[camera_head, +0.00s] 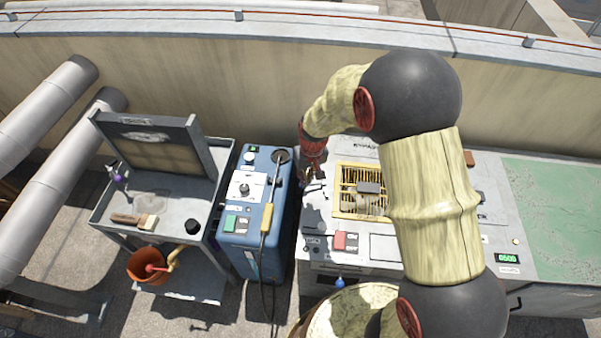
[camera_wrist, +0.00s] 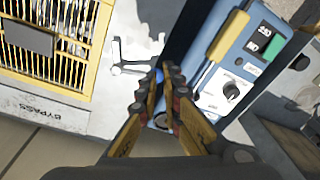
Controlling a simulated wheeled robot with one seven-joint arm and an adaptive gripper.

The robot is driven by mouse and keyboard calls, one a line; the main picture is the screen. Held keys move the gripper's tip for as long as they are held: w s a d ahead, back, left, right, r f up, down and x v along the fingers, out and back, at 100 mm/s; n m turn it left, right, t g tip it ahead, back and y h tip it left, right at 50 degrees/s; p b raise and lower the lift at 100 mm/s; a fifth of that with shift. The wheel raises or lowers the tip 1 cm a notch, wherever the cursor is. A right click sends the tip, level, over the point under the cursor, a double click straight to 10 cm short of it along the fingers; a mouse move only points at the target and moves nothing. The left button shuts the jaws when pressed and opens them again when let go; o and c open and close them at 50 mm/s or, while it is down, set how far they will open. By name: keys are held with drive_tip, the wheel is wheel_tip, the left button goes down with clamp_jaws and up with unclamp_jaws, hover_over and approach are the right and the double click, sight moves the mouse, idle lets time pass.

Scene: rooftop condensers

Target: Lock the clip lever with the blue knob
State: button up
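A blue knob (camera_head: 340,283) shows low at the front of the grey bench in the head view. My gripper (camera_head: 313,172) points down over the bench's left end, left of the yellow grille. In the wrist view my gripper's fingers (camera_wrist: 165,80) lie close together with a narrow gap. A small blue spot (camera_wrist: 160,119) shows between them; I cannot tell whether it is a knob. A pale metal clip bracket (camera_wrist: 130,58) lies just left of the fingertips. The fingers partly cover this area, and I cannot make out the lever's position.
The yellow grille (camera_head: 350,180) and a red switch (camera_head: 345,241) are on the grey bench (camera_head: 318,213). A blue cabinet (camera_head: 248,205) with a yellow-handled tool stands left of it. A grey cart (camera_head: 175,200) holds a brush, a black cup and a purple knob (camera_head: 118,180).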

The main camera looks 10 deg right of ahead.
drive_tip(key=w+t, duration=0.1)
drive_tip(key=w, duration=0.4)
drive_tip(key=w+r+t, duration=0.1)
drive_tip(key=w, duration=0.2)
drive_tip(key=shift+w+a+n+t, duration=0.15)
drive_tip(key=shift+a+n+t, duration=0.15)
drive_tip(key=shift+n, duration=0.1)
clamp_jaws()
drive_tip(key=d+b+x, duration=0.1)
drive_tip(key=b+x, duration=0.2)
drive_tip(key=x, duration=0.7)
drive_tip(key=s, duration=0.2)
drive_tip(key=s+r, duration=0.1)
drive_tip(key=s, duration=0.1)
drive_tip(key=shift+a, duration=0.1)
